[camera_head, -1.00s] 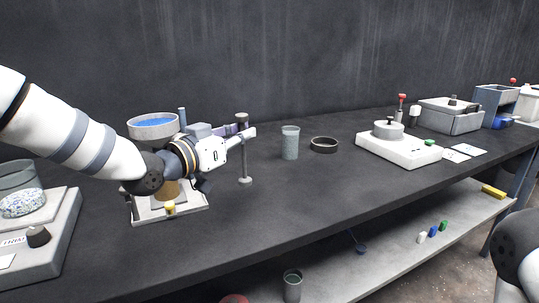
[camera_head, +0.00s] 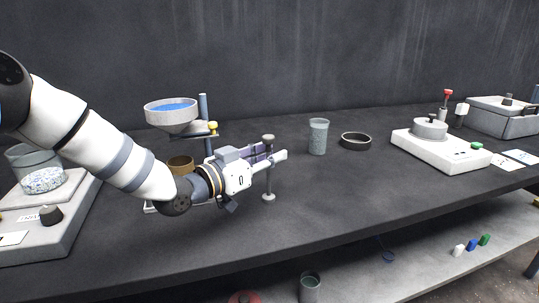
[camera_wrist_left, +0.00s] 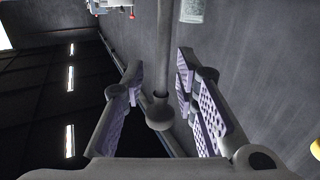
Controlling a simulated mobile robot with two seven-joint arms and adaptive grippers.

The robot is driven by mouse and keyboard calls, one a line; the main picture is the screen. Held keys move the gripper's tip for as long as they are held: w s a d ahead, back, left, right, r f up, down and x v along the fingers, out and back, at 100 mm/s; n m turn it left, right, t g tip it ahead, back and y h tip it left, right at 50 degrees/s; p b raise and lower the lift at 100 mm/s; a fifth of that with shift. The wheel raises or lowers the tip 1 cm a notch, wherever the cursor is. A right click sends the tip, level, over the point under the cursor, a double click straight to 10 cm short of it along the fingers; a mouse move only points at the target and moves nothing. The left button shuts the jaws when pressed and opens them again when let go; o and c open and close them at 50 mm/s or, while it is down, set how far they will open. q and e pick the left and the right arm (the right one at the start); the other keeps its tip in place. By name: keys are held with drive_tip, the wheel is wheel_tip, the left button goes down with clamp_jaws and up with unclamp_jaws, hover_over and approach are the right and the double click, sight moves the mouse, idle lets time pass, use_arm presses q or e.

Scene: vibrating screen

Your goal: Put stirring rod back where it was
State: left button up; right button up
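The stirring rod (camera_head: 269,181) is a grey upright rod with a round knob on top and a small disc at its foot. In the wrist view its knob (camera_wrist_left: 160,116) is close to the camera, with the shaft running between the fingers. The fingers also show in the wrist view (camera_wrist_left: 160,72). I cannot tell whether the disc touches the table. My right gripper is out of view.
A funnel (camera_head: 171,117) with blue contents stands over a brown cup (camera_head: 180,166), left of the gripper. A grey beaker (camera_head: 318,138), a dark ring dish (camera_head: 356,142) and a white device (camera_head: 440,152) stand to the right. The black table (camera_head: 340,190) is clear in front.

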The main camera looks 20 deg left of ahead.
use_arm(q)
drive_tip(key=shift+r, duration=0.25)
drive_tip(key=p+v, duration=0.1)
drive_tip(key=v, duration=1.1)
drive_tip(key=shift+p, duration=0.35)
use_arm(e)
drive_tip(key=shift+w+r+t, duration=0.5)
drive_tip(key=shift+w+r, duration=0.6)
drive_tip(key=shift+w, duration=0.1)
use_arm(q)
drive_tip(key=shift+f, duration=0.1)
